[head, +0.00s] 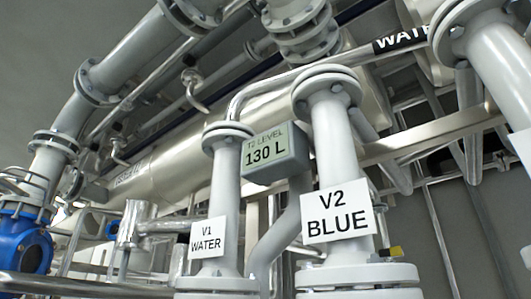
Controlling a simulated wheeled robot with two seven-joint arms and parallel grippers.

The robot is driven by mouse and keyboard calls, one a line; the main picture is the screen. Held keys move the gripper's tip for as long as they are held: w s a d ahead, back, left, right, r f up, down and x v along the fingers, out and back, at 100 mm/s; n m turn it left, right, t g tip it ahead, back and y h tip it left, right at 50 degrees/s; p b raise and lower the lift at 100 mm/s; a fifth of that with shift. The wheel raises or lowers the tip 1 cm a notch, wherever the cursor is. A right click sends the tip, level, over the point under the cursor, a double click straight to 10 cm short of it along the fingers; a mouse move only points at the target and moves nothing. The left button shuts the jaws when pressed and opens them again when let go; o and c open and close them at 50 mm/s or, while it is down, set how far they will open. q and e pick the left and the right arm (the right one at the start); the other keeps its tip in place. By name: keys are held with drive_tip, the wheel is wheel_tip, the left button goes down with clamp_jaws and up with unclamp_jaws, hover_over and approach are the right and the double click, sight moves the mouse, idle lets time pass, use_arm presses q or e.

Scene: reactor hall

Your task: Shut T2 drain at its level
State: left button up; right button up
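A grey box with a green display (271,154) reads "T2 LEVEL 130 L" in the head view. It sits between two white vertical pipes. The left pipe carries a white sign (208,237) reading "V1 WATER". The right pipe carries a larger white sign (337,212) reading "V2 BLUE". I cannot make out a drain valve marked T2. Neither of my grippers is in view.
A blue valve or pump body (25,240) stands at the lower left. A large horizontal vessel (160,165) with partly legible lettering runs behind the pipes. A pipe marked "WATER" (400,40) is at the upper right. Pipes and flanges crowd the view.

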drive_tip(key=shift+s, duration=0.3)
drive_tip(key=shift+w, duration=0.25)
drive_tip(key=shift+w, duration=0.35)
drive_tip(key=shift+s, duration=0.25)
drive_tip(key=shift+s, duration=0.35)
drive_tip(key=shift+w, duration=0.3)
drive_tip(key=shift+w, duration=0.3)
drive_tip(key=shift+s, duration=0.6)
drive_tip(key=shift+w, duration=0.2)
